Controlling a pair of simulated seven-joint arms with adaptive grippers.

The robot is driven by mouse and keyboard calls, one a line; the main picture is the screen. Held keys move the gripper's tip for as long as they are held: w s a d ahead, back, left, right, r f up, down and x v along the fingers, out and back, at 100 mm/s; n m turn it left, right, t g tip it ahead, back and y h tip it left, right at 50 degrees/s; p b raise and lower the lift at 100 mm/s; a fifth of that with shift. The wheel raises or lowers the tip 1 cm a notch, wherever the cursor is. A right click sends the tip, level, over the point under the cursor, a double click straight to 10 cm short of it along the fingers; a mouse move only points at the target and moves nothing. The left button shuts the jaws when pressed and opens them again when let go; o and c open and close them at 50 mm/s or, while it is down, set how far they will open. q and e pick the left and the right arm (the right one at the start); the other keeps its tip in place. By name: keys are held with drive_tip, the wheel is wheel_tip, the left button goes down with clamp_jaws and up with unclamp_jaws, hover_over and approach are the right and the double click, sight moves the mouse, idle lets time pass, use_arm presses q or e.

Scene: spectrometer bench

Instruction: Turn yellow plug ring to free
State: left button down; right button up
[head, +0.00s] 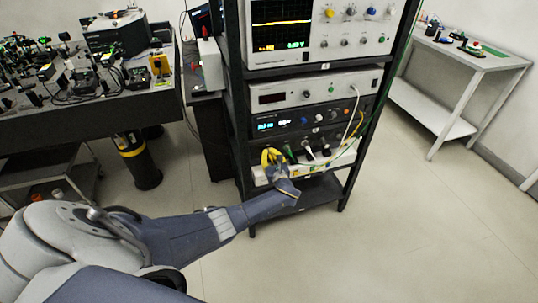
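A yellow plug (267,157) shows at the left of the lowest instrument row in the rack, with yellow cable looping near it. It is small, and its ring cannot be made out separately. My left gripper (276,168) reaches in from the lower left. Its tips are right at the yellow plug and partly cover it. Whether the fingers are open or shut on the plug is too small to tell. My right gripper is not in view.
The black rack (244,110) holds a scope (320,28) and stacked instruments (312,120). Green and white cables hang right of the yellow plug. An optics bench (90,110) stands left, a side table (470,60) right. The floor at lower right is clear.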

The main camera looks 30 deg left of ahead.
use_arm(q)
drive_tip(key=n, duration=0.5)
drive_tip(key=shift+a+r, duration=0.1)
drive_tip(key=shift+r, duration=0.15)
drive_tip(key=n, duration=0.2)
drive_tip(key=shift+f+n, duration=0.1)
drive_tip(key=shift+n, duration=0.3)
drive_tip(key=n, duration=0.4)
drive_tip(key=shift+s+f, duration=0.1)
drive_tip(key=shift+a+f+n, duration=0.1)
drive_tip(key=shift+n, duration=2)
drive_tip(key=shift+s+f, duration=0.1)
drive_tip(key=c, duration=1.3)
unclamp_jaws()
drive_tip(key=shift+o, duration=0.2)
drive_tip(key=v, duration=1.2)
